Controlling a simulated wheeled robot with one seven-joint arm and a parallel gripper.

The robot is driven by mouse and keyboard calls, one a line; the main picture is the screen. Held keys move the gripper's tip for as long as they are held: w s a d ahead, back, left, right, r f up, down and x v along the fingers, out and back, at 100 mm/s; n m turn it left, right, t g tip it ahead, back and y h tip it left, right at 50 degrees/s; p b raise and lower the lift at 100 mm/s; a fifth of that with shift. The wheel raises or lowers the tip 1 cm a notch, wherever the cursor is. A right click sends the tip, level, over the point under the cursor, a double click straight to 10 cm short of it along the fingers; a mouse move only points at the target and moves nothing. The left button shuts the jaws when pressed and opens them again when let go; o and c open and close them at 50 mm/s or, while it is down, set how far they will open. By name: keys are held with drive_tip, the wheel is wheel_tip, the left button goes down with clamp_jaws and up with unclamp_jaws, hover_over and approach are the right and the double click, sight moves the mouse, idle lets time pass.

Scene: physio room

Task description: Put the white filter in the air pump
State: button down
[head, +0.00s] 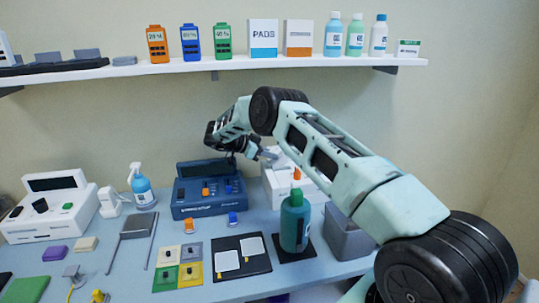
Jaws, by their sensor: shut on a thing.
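The air pump appears to be the white box (283,190) with an orange knob, at the back of the table right of the blue unit. Its right part is partly hidden by my arm and the green bottle. My gripper (265,154) is at the upper left of this box, just above or against its top; I cannot tell if it touches. It is shut on a small pale piece, which I take for the white filter; it is too small and too covered to make out clearly.
A blue unit (207,196) stands left of the white box. A green bottle (295,222) stands upright in front, on a dark mat. A grey box (348,234) is to the right. A black tray (240,269) with white pads lies in front. A shelf (150,69) runs above.

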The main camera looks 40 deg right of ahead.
drive_tip(key=shift+f+b, duration=0.45)
drive_tip(key=shift+f, duration=0.35)
idle(0.4)
drive_tip(key=shift+r, duration=0.2)
drive_tip(key=shift+r+p, duration=1.8)
drive_tip(key=shift+r, duration=0.95)
drive_tip(key=shift+r, duration=0.1)
